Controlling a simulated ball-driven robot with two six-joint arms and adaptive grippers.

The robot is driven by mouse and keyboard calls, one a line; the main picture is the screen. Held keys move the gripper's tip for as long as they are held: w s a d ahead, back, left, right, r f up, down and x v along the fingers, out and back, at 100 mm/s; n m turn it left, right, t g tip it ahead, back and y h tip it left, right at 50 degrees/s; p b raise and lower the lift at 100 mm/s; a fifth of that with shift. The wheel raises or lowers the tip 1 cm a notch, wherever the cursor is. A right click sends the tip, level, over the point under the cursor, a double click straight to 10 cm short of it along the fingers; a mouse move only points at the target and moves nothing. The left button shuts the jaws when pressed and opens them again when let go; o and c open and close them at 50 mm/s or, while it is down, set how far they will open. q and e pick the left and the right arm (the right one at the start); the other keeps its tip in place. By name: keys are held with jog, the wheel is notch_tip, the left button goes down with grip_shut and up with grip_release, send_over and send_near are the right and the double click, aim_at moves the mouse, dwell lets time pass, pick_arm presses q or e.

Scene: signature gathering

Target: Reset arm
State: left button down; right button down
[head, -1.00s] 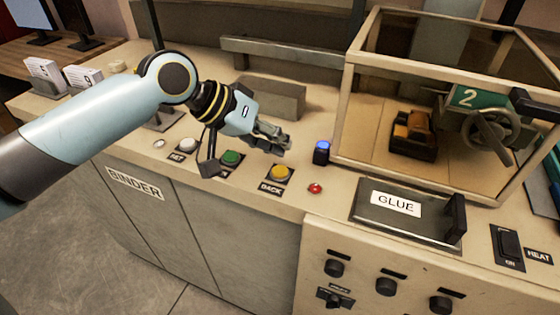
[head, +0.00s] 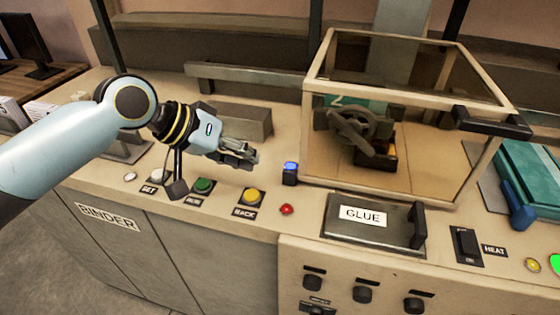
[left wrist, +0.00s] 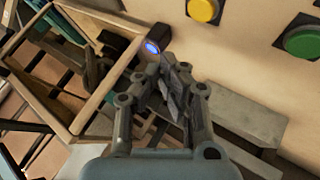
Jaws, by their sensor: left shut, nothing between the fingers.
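My left gripper (head: 252,155) is shut and empty. It hangs above the binder's counter, behind the yellow BACK button (head: 251,195) and left of the small blue-lit black block (head: 290,172). In the left wrist view the gripper (left wrist: 172,72) points toward that block (left wrist: 150,48), with the yellow button (left wrist: 203,8) and green button (left wrist: 302,42) beyond. The green button (head: 203,186) also shows in the head view below the gripper. My right gripper is in neither view.
A glass-sided case (head: 440,170) with a handwheel (head: 358,126) stands right of the gripper. The GLUE lid (head: 345,232), a HEAT switch (head: 466,244) and a red button (head: 286,209) are on the counter. A metal block (head: 238,121) is behind the gripper. A teal block (head: 535,175) lies far right.

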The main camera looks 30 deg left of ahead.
pick_arm(q)
jog(key=s+m+g+y, duration=0.35)
jog(key=s+y, duration=0.25)
jog(key=s, duration=1.4)
notch_tip(320, 180, down, 38)
jog(key=a+g+b, duration=0.2)
jog(key=a+b, duration=0.1)
jog(key=b, duration=0.9)
jog(key=s+f+b, duration=0.5)
jog(key=s+f, duration=0.5)
jog(key=f, duration=0.4)
jog(key=s+f+n+g+b, duration=0.1)
jog(key=s+f+b, duration=0.4)
jog(key=s+f, duration=0.5)
notch_tip(320, 180, down, 4)
jog(key=shift+a+r, duration=0.1)
jog(key=shift+a, duration=0.35)
